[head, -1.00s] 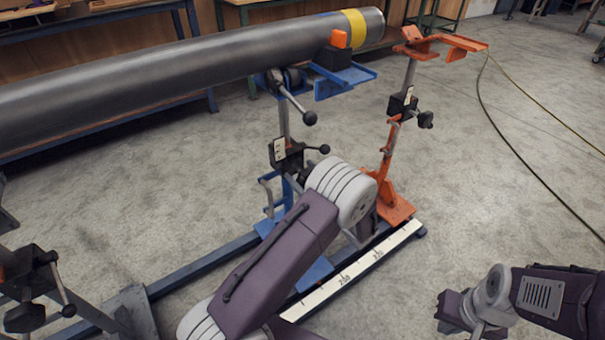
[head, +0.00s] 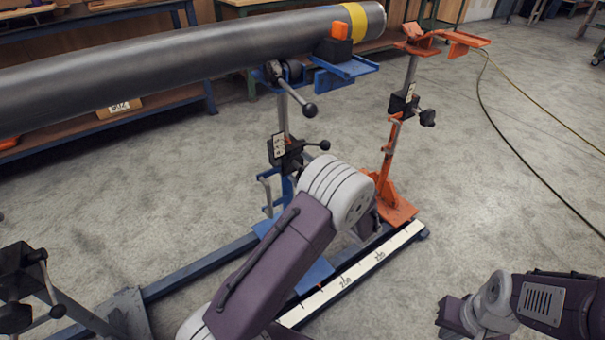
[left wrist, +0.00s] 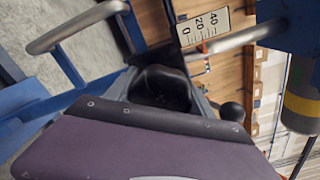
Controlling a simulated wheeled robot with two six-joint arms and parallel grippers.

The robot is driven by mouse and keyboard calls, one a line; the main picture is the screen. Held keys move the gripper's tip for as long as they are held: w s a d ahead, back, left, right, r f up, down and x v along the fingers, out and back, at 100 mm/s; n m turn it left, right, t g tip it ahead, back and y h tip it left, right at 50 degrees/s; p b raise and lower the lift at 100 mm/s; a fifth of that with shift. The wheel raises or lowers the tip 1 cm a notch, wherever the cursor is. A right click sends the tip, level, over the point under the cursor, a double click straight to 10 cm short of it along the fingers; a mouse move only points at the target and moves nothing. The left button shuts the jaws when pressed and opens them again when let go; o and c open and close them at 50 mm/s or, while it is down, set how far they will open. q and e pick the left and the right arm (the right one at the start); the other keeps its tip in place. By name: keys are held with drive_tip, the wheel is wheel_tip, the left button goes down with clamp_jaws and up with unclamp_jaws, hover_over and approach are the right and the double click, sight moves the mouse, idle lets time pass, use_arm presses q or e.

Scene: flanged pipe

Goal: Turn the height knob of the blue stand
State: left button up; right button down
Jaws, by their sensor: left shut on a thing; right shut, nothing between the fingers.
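The blue stand (head: 285,195) holds up the grey pipe (head: 200,55) near its yellow-banded end. A black clamp (head: 287,153) with a lever sits on its post. In the left wrist view, my left gripper (left wrist: 165,105) is shut on a dark round knob (left wrist: 162,82), beside the blue post and a white scale plate (left wrist: 203,25) marked 0, 20, 40. The fingertips are largely hidden there. In the head view, my arm's white joint hides this gripper and the knob. My right gripper (head: 455,314) is low at the right, shut and empty, away from the stand.
An orange stand (head: 397,195) stands just behind and right of the blue one. A rail with a white scale strip (head: 350,275) runs along the floor. A black stand head (head: 20,272) is at the lower left. Open floor and a cable (head: 520,145) lie at the right.

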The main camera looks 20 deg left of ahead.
use_arm(q)
drive_tip(key=shift+f+n, duration=0.1)
drive_tip(key=shift+n, duration=0.5)
drive_tip(key=o, duration=1.4)
drive_tip(key=shift+c, duration=0.2)
drive_tip(key=p+v, duration=0.3)
drive_tip(key=v, duration=0.6)
